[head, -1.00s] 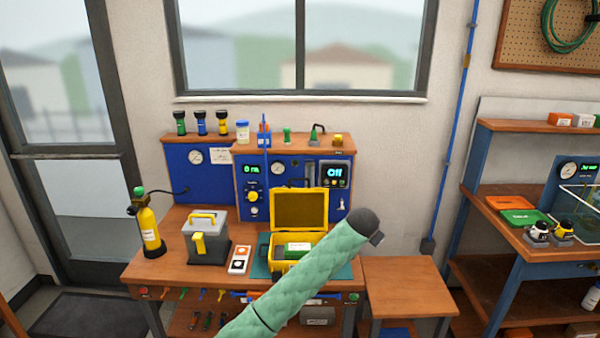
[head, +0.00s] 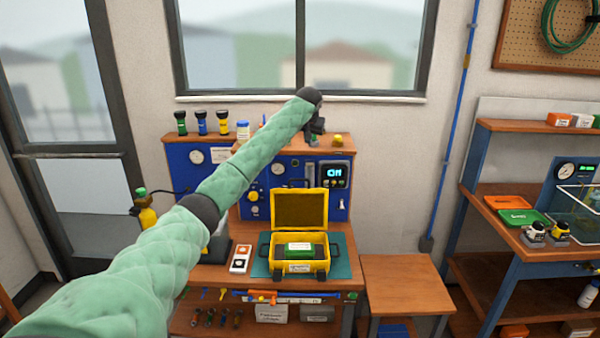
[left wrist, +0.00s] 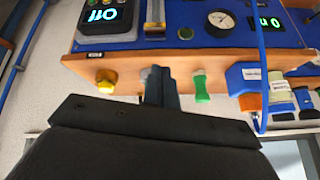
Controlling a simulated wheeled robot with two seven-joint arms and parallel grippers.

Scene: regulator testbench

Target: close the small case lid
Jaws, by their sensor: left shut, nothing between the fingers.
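The small yellow case (head: 322,265) stands on the teal mat (head: 343,262) on the workbench. Its lid (head: 300,191) is open and stands upright at the back. A green-and-white labelled item (head: 299,247) lies inside it. My left gripper (head: 313,138) is above and behind the case, by the top shelf of the blue panel, well clear of the lid. In the left wrist view its fingers (left wrist: 161,80) are shut together with nothing between them. The case does not show in that view. My right gripper is not in view.
The blue test panel (head: 260,184) stands behind the case. A green-handled item (left wrist: 201,88) and a yellow knob (left wrist: 106,80) are on its top shelf near my fingers. The side table (head: 405,272) at right is bare.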

